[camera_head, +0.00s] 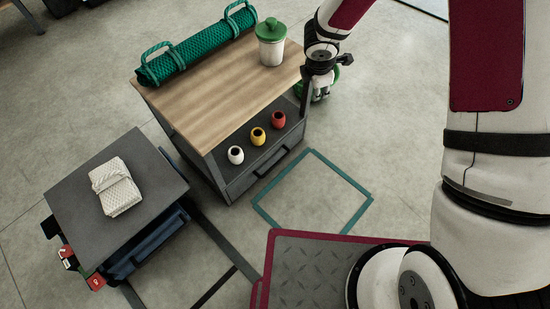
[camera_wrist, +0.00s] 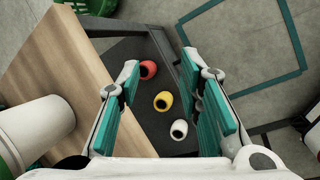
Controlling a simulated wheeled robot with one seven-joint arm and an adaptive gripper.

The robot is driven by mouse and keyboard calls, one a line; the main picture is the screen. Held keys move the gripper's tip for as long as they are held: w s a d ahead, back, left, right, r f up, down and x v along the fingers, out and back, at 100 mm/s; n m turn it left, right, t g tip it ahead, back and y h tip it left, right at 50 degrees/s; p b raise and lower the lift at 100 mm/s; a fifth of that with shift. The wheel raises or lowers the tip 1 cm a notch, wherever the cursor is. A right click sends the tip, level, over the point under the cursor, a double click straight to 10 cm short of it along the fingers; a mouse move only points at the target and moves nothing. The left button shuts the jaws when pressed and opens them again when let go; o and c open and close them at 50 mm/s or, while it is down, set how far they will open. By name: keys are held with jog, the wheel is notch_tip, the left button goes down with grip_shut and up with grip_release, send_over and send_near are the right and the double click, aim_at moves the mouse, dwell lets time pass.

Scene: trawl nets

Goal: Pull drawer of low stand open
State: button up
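The low stand (camera_head: 150,185) is at the left in the head view, with a dark grey top and a folded white net (camera_head: 116,187) on it. A dark blue drawer or bin front (camera_head: 150,248) shows under its lower right edge; its handle cannot be made out. My gripper (camera_head: 320,92) is far from it, at the right end of the wooden-topped cabinet. In the wrist view my gripper (camera_wrist: 160,68) is open, its teal-padded fingers apart with nothing between them. The low stand is not clearly seen in the wrist view.
The wooden-topped cabinet (camera_head: 205,88) carries a green net roll (camera_head: 200,47) and a green-lidded white jar (camera_head: 271,50). White, yellow and red small pots (camera_head: 258,136) stand on its shelf, above a handled drawer (camera_head: 262,172). Floor marked by a teal square (camera_head: 312,152) is clear.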

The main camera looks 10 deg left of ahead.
jog(key=s+a+f+n+g+y+b, duration=0.1)
jog(key=a+f+n+b, duration=0.15)
jog(key=f, duration=0.45)
jog(key=s+a+f+n+b, duration=0.1)
jog(key=a+f, duration=0.2)
jog(key=f, duration=0.4)
jog(key=n+g+y+b, duration=0.2)
jog(key=n+b, duration=0.1)
send_near(274, 166)
jog(key=f+b, duration=0.1)
jog(key=f, duration=0.1)
jog(key=a+f+b, duration=0.1)
jog(key=f, duration=0.2)
jog(key=f+b, duration=0.1)
jog(key=f, duration=0.2)
jog(key=shift+w+a+f, duration=0.1)
jog(key=shift+w+a, duration=0.15)
jog(key=shift+w, duration=0.1)
grip_shut()
